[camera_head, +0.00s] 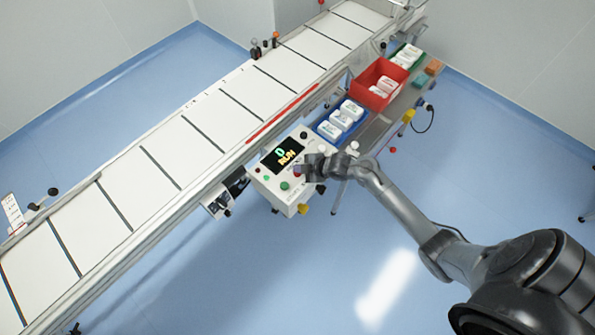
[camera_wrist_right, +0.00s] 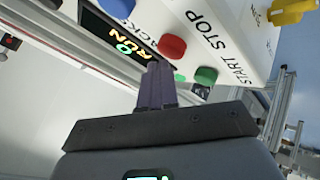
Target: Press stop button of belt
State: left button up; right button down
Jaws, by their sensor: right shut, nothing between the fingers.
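The control box (camera_head: 272,181) is fixed at the near side of the belt (camera_head: 225,118). Its display (camera_head: 283,156) reads 0 and RUN. In the right wrist view, the red button (camera_wrist_right: 172,47) is beside the word STOP and the green button (camera_wrist_right: 206,75) is beside START. My right gripper (camera_head: 304,167) is over the box face, shut and empty. In the right wrist view its fingertips (camera_wrist_right: 159,66) are just below the red button in the picture, between it and the display (camera_wrist_right: 122,45). I cannot tell whether they touch the panel. My left gripper is out of view.
A blue bin (camera_head: 341,122) and a red bin (camera_head: 378,84) with white packs stand right of the box. A yellow knob (camera_head: 303,209) is on the box's lower side. The floor (camera_head: 230,280) in front is clear.

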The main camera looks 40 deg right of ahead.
jog(key=shift+f, duration=0.15)
jog(key=shift+f+b, duration=0.4)
jog(key=shift+f, duration=0.1)
dwell(0.5)
jog(key=shift+r, duration=0.1)
dwell(0.3)
jog(key=shift+r+p, duration=0.35)
jog(key=shift+p, duration=0.15)
jog(key=shift+r+p, duration=0.55)
